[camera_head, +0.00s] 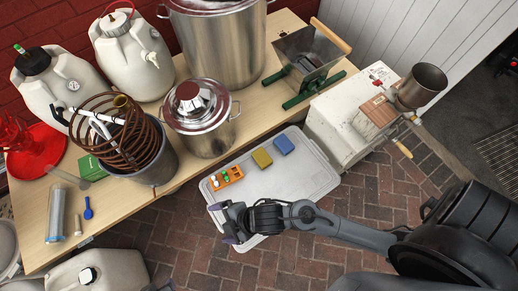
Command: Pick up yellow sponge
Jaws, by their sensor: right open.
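A yellow sponge (262,158) lies flat on a pale translucent lid or bin top (312,184) in the middle of the head view. A blue sponge (284,145) lies just right of it. My right gripper (222,223) reaches in from the lower right over the near left part of the lid. It is open and apart from the yellow sponge, lower and to its left in the picture. I see nothing between its fingers. My left gripper does not show.
An orange holder with small items (226,177) lies on the lid, left of the yellow sponge. A steel pot (197,120) stands on the wooden table behind it. A white box (345,125) stands to the right. Brick paving (290,262) in front is clear.

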